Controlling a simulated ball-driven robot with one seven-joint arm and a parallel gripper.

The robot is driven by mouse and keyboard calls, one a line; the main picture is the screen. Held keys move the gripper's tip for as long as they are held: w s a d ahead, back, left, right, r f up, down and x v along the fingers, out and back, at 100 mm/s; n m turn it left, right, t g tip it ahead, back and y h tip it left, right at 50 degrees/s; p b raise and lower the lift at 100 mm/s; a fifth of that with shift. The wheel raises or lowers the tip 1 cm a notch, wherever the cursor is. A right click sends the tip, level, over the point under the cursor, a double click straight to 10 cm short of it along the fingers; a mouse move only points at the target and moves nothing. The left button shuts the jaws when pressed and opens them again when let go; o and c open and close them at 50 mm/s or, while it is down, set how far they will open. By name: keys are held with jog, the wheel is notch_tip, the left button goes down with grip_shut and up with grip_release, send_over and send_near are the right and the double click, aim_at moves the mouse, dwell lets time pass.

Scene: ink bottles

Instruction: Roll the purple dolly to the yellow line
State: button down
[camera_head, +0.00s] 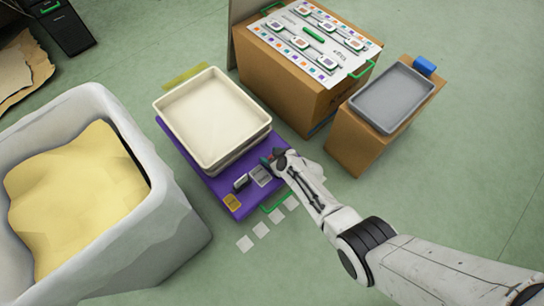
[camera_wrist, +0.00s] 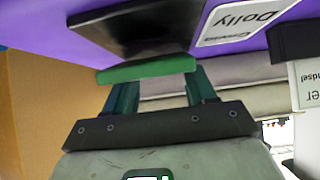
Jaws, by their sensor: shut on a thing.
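The purple dolly (camera_head: 228,194) lies low on the green floor with a cream tray (camera_head: 212,118) on it. The yellow line (camera_head: 187,76) is a short strip on the floor beyond the dolly's far end, partly hidden by the tray. My gripper (camera_head: 276,160) is at the dolly's near right side, shut on it. The exact grip is partly hidden. The wrist view shows the dolly's purple surface (camera_wrist: 291,10), a white label reading "Dolly", and a dark part right at the jaws.
A large grey bin (camera_head: 180,225) with yellow contents stands close on the left. A cardboard box (camera_head: 290,88) with a printed sheet stands behind right. A smaller box (camera_head: 357,142) bears a grey tray (camera_head: 393,97). White squares (camera_head: 262,229) mark the floor in front.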

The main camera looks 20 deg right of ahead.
jog(key=c, duration=1.9)
grip_release()
jog(key=shift+w+r, duration=0.2)
jog(key=shift+w, duration=0.05)
jog(key=o, duration=1.5)
jog(key=shift+s+f, duration=0.1)
jog(key=shift+s, duration=0.1)
jog(key=shift+o, duration=0.2)
jog(key=p+v, duration=0.6)
jog(key=v, duration=0.3)
jog(key=shift+s, duration=0.1)
jog(key=shift+p+v, duration=0.3)
jog(key=shift+v, duration=0.55)
